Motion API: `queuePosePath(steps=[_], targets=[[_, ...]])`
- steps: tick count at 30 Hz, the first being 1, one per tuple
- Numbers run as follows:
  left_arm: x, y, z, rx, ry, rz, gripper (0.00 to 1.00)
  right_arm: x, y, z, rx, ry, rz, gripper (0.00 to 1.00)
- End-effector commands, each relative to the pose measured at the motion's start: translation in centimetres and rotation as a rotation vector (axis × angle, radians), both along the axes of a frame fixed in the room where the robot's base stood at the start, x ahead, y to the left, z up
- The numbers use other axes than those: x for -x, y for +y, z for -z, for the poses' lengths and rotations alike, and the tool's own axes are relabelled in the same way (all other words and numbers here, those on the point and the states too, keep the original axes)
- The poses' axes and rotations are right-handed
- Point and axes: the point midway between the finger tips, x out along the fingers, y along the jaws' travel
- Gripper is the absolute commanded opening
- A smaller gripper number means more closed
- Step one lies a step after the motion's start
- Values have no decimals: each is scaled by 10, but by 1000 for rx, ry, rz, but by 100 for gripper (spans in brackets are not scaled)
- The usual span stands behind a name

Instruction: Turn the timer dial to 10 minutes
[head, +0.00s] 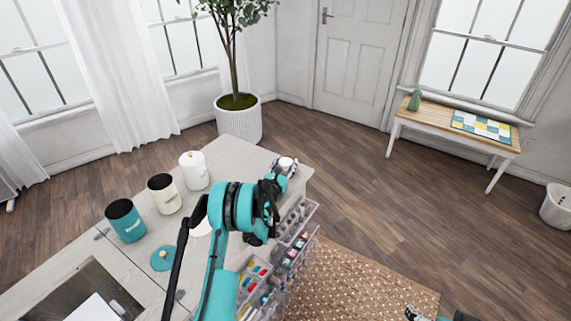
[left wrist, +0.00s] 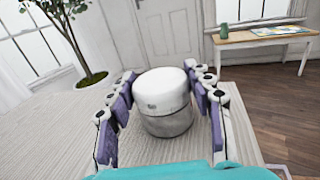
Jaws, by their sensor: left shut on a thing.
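The timer (left wrist: 166,122) is a short cylinder with a white dial (left wrist: 162,88) on top and a greyer base. It stands upright near the far right corner of the cabinet top. My left gripper (left wrist: 164,98) has its purple finger pads on both sides of the dial and is shut on it. In the head view the dial (head: 286,162) shows small past my left gripper (head: 283,170), and my arm hides part of it. Any minute marks are too small to read. Only a bit of my right gripper (head: 414,313) shows at the bottom edge, its fingers unclear.
The cabinet top (head: 236,152) carries a white canister (head: 194,170), a cream canister (head: 165,194), a teal canister (head: 126,221) and a teal lid (head: 163,258). Open clear drawers (head: 256,268) with small supplies stick out below my left arm.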

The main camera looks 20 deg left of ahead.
Motion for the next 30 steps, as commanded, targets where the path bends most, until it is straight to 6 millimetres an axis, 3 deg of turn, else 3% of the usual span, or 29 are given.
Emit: queuePosePath(steps=[28, 29, 30], targets=[[0, 0, 0, 0, 0, -2, 22, 0, 0, 0, 0, 0, 0, 96], [0, 0, 0, 0, 0, -2, 54, 0, 0, 0, 0, 0, 0, 96], [0, 0, 0, 0, 0, -2, 64, 0, 0, 0, 0, 0, 0, 96]])
